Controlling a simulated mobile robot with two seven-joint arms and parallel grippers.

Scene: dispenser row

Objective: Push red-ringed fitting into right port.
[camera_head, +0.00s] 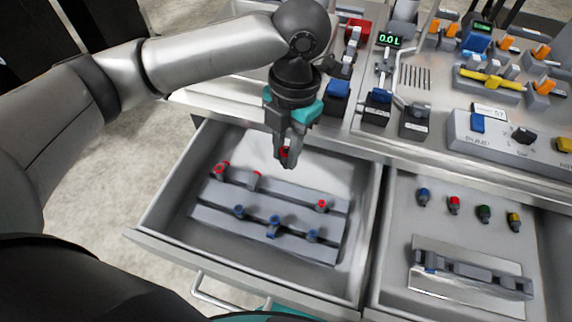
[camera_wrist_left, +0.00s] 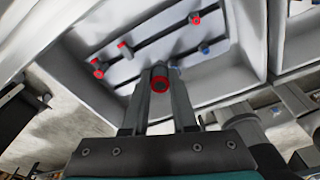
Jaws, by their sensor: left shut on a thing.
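My left gripper (camera_head: 286,155) is shut on a red-ringed fitting (camera_head: 284,152), held above the back part of the open left drawer. In the left wrist view the fitting (camera_wrist_left: 160,84) shows its red ring end-on around a dark centre, between the two fingers (camera_wrist_left: 159,98). Other red-ringed fittings (camera_head: 321,205) stand on the grey rails in that drawer, with blue-ringed ones (camera_head: 274,221) in front. I cannot tell which opening is the right port. My right gripper is out of view.
The left drawer (camera_head: 160,222) stands open below the bench (camera_head: 340,137). The right drawer (camera_head: 386,230) holds small coloured fittings (camera_head: 454,204) and a grey block on a metal plate (camera_head: 432,285). Dispensers with blue tops (camera_head: 379,97), a display (camera_head: 389,40) and a pump panel (camera_head: 505,133) crowd the bench.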

